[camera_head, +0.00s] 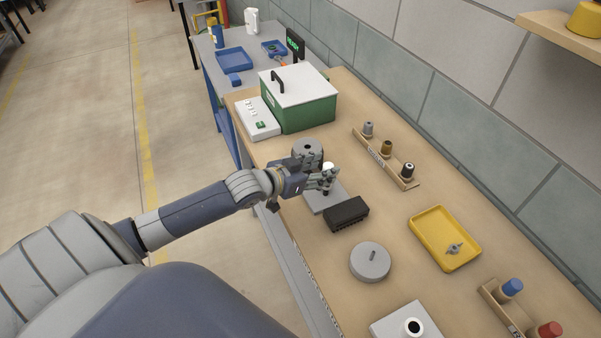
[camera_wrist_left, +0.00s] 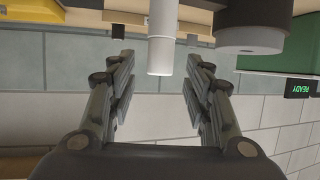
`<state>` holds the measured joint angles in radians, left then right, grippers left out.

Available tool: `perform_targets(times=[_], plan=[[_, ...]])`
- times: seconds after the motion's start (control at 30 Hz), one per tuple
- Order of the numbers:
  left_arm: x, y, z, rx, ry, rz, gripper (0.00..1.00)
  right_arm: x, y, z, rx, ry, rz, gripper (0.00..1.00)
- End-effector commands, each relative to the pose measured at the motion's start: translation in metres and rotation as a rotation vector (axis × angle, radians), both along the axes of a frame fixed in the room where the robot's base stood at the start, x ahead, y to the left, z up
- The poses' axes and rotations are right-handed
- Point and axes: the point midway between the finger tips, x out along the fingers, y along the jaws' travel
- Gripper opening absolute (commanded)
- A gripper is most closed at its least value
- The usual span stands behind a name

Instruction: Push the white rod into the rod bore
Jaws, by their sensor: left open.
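The white rod (camera_head: 328,166) shows as a small white tip beside my left gripper (camera_head: 326,180), above a grey plate (camera_head: 320,203) on the bench. In the left wrist view, which is upside down, the white rod (camera_wrist_left: 160,50) stands upright between the two fingers of my left gripper (camera_wrist_left: 159,62). The fingers are open, with a visible gap on both sides of the rod. The rod's lower end and the rod bore beneath it are hidden, so I cannot tell how deep the rod sits. My right gripper is not in view.
A grey cylinder (camera_head: 307,147) stands close behind my gripper, and a black ribbed block (camera_head: 346,214) lies in front. A grey disc (camera_head: 370,262), a yellow tray (camera_head: 445,238), a peg rack (camera_head: 386,160) and a green box (camera_head: 300,108) occupy the bench. A block with a dark hole (camera_head: 413,327) is nearest.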

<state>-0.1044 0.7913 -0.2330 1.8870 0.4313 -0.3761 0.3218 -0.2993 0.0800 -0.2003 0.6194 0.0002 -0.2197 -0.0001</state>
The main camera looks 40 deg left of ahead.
Motion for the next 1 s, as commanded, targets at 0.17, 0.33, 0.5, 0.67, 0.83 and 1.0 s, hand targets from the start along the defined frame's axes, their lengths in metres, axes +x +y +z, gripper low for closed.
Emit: perform_targets(times=[0.17,0.33,0.5,0.67,0.83,1.0], plan=[[-0.025,0.007,0.009,0.002,0.003,-0.002,0.46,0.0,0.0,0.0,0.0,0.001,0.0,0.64],[-0.045,0.013,0.018,0.001,0.002,0.0,0.46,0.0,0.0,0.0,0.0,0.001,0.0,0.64],[-0.062,0.017,0.025,-0.001,0.001,0.0,0.46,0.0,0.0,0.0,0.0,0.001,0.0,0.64],[-0.073,0.02,0.03,-0.001,0.001,0.0,0.46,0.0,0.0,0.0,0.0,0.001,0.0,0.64],[-0.078,0.021,0.033,0.0,-0.001,0.0,0.46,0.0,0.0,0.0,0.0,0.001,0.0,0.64],[-0.078,0.022,0.034,-0.001,-0.002,0.0,0.46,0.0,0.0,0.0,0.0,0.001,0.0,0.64]])
